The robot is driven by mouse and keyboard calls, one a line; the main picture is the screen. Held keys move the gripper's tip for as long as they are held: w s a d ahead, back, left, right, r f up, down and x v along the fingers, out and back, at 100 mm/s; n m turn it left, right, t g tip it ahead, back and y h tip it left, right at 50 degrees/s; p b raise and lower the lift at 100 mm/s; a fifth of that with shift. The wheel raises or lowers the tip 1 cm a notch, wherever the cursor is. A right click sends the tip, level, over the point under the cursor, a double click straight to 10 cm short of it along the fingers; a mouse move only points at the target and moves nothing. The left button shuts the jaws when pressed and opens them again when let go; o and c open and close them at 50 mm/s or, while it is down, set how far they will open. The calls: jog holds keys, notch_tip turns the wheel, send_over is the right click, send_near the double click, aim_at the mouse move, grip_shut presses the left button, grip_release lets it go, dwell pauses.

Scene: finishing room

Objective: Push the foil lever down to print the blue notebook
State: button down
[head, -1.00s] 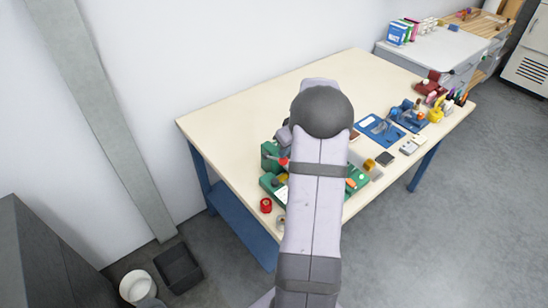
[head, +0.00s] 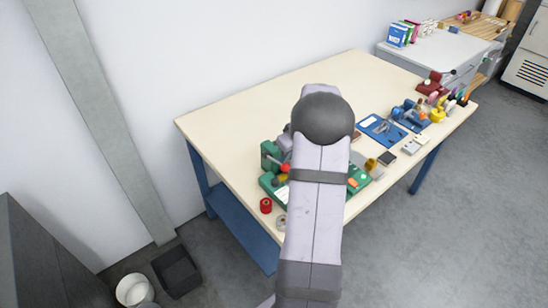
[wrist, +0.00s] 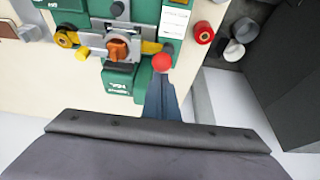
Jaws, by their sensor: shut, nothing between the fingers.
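The green foil machine (head: 270,156) stands at the table's front left edge, partly hidden behind my arm. It also shows in the wrist view (wrist: 118,80), with an orange knob (wrist: 118,49) on its front. The lever's red ball (head: 286,168) shows just left of my arm, and in the wrist view (wrist: 162,62) right at my fingertips. My gripper (wrist: 160,88) is shut and empty, its tip at the red ball; I cannot tell whether they touch. In the head view my arm hides the fingertips. I cannot make out the blue notebook in the machine.
A red spool (head: 266,205) stands near the front table edge, left of my arm. To the right are a blue mat (head: 371,121), a blue machine (head: 410,114) and small items. The table's back half is clear. A dark bin (head: 177,271) stands on the floor.

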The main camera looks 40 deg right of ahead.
aim_at(285, 168)
jog(key=shift+s+f+b, duration=0.2)
jog(key=shift+f+b, duration=0.7)
jog(key=shift+f, duration=0.3)
jog(key=shift+w+f+b, duration=0.1)
jog(key=shift+f+b, duration=1.45)
jog(key=shift+b, duration=0.15)
jog(key=shift+a+f, duration=0.2)
jog(key=shift+f, duration=0.1)
jog(key=shift+r, duration=0.15)
jog(key=shift+w+d+r+p, duration=0.1)
jog(key=shift+r+p, duration=0.65)
jog(key=shift+r, duration=0.5)
jog(key=shift+d+r+p, duration=0.1)
jog(key=shift+r+p, duration=0.6)
jog(key=shift+r, duration=0.5)
jog(key=shift+w+r+p, duration=0.15)
jog(key=shift+r+p, duration=1.8)
jog(key=shift+r, duration=1.3)
